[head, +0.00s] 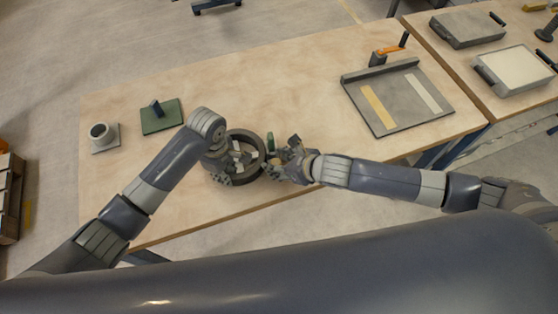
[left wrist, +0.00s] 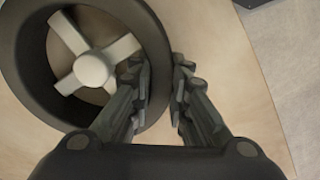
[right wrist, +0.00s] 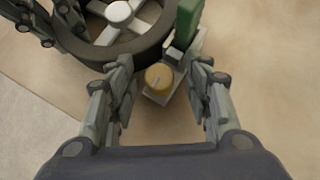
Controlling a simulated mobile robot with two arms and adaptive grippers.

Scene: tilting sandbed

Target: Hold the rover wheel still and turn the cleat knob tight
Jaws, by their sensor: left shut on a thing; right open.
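The dark rover wheel (head: 250,179) lies flat on the wooden table, its pale spokes and round hub clear in the left wrist view (left wrist: 93,70). My left gripper (head: 222,170) is shut on the wheel's rim, one finger inside the ring and one outside. The yellow cleat knob (right wrist: 159,77) sits on a small pale block beside the wheel, next to a green upright piece (right wrist: 187,24). My right gripper (head: 279,160) is open, its fingers either side of the knob with gaps showing. In the head view the right gripper hides the knob.
A green plate with a dark upright (head: 165,124) and a pale cup on a square base (head: 102,134) stand at left. A grey tray with two strips (head: 415,116) lies at right. The table between wheel and tray is clear.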

